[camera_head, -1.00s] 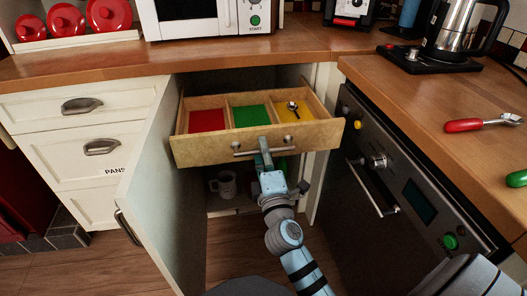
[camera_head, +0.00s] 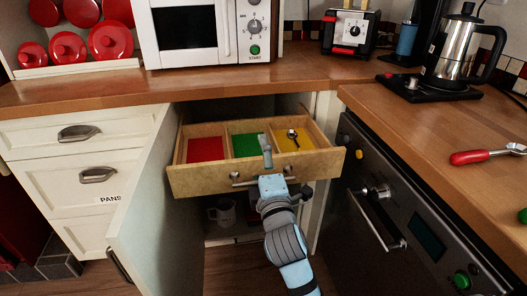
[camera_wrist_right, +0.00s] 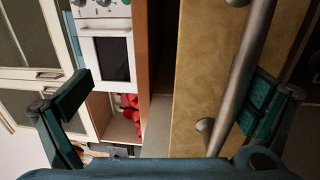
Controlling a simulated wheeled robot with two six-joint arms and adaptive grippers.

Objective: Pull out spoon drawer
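The wooden drawer (camera_head: 210,183) stands pulled out of the cabinet under the worktop. It has red, green and yellow compartments. A small metal spoon-like utensil (camera_head: 292,135) lies in the yellow one. The metal bar handle (camera_head: 248,182) runs across the drawer front. My right gripper (camera_head: 267,152) is at the handle, with a finger rising in front of the drawer front. The right wrist view shows its fingers (camera_wrist_right: 165,95) wide apart. The handle (camera_wrist_right: 240,75) lies between them, close to the right finger; I cannot tell if they touch. My left gripper is not in view.
An open cabinet door (camera_head: 150,205) stands left of the drawer. An oven (camera_head: 400,215) with a bar handle stands on the right. A mug (camera_head: 222,212) sits in the cabinet below. A microwave (camera_head: 185,30) and a toaster (camera_head: 347,32) stand on the worktop.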

